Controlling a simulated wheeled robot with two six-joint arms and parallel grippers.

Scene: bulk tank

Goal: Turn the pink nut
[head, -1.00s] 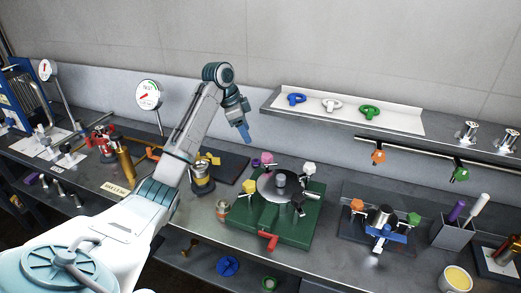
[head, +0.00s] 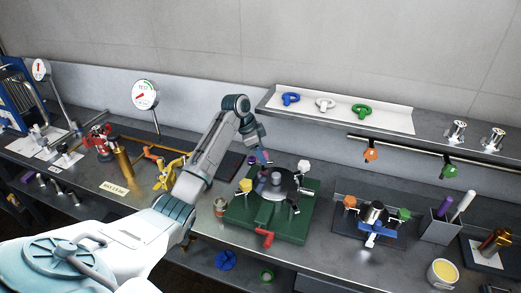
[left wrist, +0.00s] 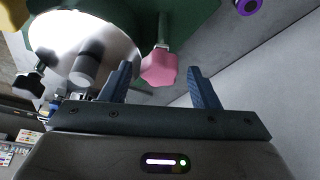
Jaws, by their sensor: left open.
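The pink nut (left wrist: 159,67) is a lobed knob on a metal stud at the edge of the round silver lid in the left wrist view. My left gripper (left wrist: 159,69) is open, its two blue fingers apart with the nut showing between them. I see no finger touching the nut. In the head view my left gripper (head: 265,157) hangs over the far left edge of the lid (head: 279,195) on the green base (head: 262,233) and mostly hides the nut. My right gripper is not in view.
Yellow (head: 245,186), white (head: 304,166) and black knobs stand round the lid. A purple ring (left wrist: 248,5) lies behind the green base. A shelf (head: 345,109) with blue, white and green rings runs along the wall.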

